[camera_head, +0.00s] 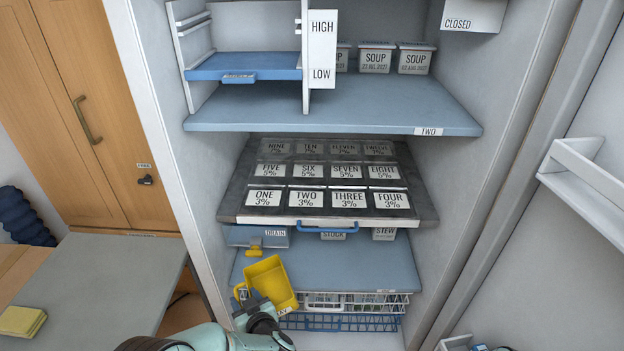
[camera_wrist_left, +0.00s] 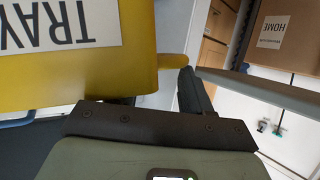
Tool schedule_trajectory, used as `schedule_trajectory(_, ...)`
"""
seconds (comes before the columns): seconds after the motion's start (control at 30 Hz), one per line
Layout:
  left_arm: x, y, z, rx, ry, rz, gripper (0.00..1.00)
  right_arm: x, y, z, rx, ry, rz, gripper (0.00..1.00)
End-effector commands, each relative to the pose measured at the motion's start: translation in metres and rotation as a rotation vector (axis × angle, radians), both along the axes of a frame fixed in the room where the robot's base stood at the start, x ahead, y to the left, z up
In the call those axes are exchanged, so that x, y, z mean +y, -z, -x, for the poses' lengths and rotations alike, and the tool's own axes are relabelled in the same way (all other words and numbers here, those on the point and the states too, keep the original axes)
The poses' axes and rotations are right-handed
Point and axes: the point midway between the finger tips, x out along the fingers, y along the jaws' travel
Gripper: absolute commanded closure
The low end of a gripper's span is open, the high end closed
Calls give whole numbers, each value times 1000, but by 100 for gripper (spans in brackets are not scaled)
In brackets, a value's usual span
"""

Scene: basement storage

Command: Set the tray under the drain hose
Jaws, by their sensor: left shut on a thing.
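The yellow tray (camera_head: 268,275) is in my left gripper (camera_head: 254,301), at the front of the lower blue shelf in the head view. It is tilted, with its open side up. In the left wrist view the tray (camera_wrist_left: 130,85) fills the upper left, its TRAY label upside down. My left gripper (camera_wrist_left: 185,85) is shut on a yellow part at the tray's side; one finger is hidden. A short yellow drain piece (camera_head: 254,245) hangs below the grey-blue box labelled DRAIN (camera_head: 262,236), just above and left of the tray.
A dark rack of labelled lids (camera_head: 428,213) sits above the lower shelf (camera_head: 360,265). Wire baskets (camera_head: 355,323) are below. The cabinet's left wall (camera_head: 165,130) is close to the tray. A grey table (camera_head: 100,275) with a yellow sponge-like block (camera_head: 22,320) stands left.

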Motion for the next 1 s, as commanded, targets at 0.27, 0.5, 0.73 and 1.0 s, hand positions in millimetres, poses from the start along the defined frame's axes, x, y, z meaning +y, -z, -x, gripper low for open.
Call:
schedule_trajectory(0.27,3,-4,-3,4,376,2,100,0,0,0,0,0,0,57)
schedule_trajectory(0.5,1,-22,19,2,548,5,100,4,-27,10,22,-10,-11,57)
schedule_trajectory(0.73,0,-72,48,3,545,2,100,17,-88,39,105,-42,-47,57)
schedule_trajectory(1.0,0,-124,74,6,546,3,100,30,-151,64,205,-80,-87,57)
